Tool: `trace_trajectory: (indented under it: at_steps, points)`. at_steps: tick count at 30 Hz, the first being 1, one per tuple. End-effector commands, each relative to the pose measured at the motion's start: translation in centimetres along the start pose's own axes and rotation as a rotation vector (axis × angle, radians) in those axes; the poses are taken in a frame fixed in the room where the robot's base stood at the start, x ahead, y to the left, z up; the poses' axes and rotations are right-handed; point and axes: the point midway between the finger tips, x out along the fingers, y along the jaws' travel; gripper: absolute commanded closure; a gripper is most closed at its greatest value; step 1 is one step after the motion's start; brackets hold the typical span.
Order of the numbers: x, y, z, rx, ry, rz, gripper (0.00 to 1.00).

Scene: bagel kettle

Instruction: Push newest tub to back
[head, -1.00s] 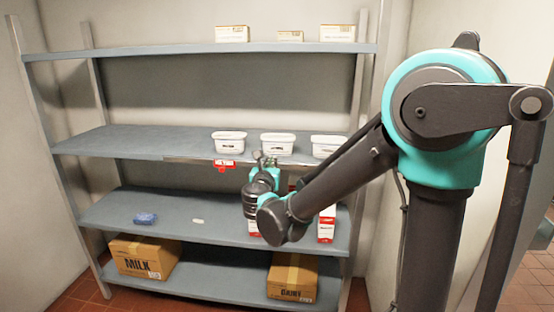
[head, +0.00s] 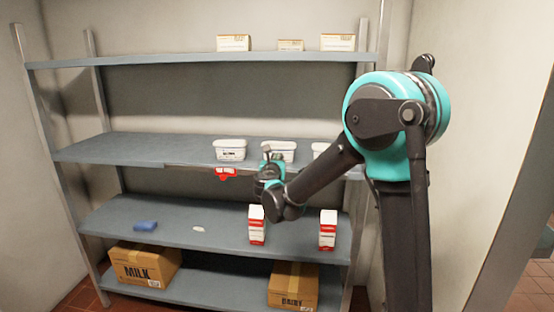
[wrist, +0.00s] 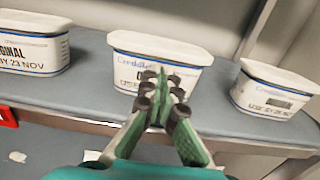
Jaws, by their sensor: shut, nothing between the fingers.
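Three white lidded tubs stand in a row near the front of the second shelf from the top (head: 110,148). The left tub (head: 230,150) also shows in the wrist view (wrist: 32,45); its label reads "BY 23 NOV". The middle tub (wrist: 190,52) has its date mostly hidden behind my fingers. The right tub (wrist: 272,92) has a "USE BY" date too small to read surely; the arm partly covers it in the head view. My gripper (wrist: 163,88) is shut and empty, its fingertips in front of the middle tub. I cannot tell whether they touch it.
A red tag (head: 226,173) hangs on the shelf's front edge. The shelf left of the tubs is clear. Small boxes (head: 338,42) stand on the top shelf.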

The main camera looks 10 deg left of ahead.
Motion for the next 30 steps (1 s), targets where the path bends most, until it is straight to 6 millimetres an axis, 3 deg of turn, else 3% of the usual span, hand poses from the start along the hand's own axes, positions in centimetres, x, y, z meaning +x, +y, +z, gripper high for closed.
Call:
trace_trajectory:
  at_steps: [6,15,18,30]
  points:
    - [0.4,0.0,0.0,0.0,0.0,-0.001,1.0]
    - [6.3,-0.1,0.0,0.0,0.0,-0.002,1.0]
    - [7.3,0.0,0.0,0.0,0.0,-0.001,1.0]
    - [7.5,0.0,0.0,0.0,0.0,0.0,1.0]
